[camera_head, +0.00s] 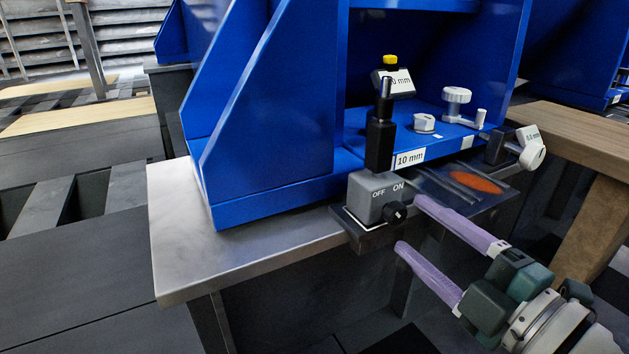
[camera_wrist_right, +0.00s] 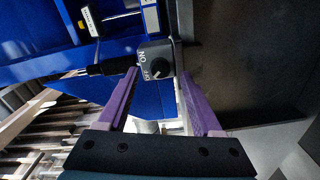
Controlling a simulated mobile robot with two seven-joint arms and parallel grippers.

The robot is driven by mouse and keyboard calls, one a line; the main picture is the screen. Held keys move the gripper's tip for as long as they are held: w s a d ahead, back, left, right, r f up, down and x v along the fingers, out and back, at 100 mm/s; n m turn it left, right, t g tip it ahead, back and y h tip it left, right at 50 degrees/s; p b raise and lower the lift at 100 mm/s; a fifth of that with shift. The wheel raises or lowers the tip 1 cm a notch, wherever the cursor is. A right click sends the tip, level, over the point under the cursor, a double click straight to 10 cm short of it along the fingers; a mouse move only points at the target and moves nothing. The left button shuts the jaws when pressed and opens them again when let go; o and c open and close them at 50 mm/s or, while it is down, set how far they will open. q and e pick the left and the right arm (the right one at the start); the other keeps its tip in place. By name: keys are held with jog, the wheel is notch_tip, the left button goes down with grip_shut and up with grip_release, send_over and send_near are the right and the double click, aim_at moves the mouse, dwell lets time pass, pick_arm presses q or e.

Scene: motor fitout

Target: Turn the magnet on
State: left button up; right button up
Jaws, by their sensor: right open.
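The magnet is a grey block (camera_head: 372,192) marked OFF and ON, with a black knob (camera_head: 395,213) on its front face. It sits on a dark plate at the bench edge, with a black post (camera_head: 380,145) rising from it. My right gripper (camera_head: 409,223) is open, its two purple fingers pointing at the knob from the lower right. In the right wrist view the magnet (camera_wrist_right: 154,52) and its knob (camera_wrist_right: 158,71) appear between the open fingertips (camera_wrist_right: 158,76). Whether the fingers touch the knob I cannot tell. My left gripper is not in view.
A blue shelf unit (camera_head: 270,130) stands on the metal bench (camera_head: 180,240) behind the magnet. A "10 mm" label (camera_head: 410,158), a white-knobbed fixture (camera_head: 457,97) and a clamp-like part (camera_head: 530,145) are close by. A wooden table (camera_head: 575,130) stands at right.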

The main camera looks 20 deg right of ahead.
jog(key=s+p, duration=0.2)
jog(key=s, duration=0.5)
jog(key=shift+s+d, duration=0.35)
jog(key=shift+s, duration=0.05)
jog(key=shift+r, duration=0.1)
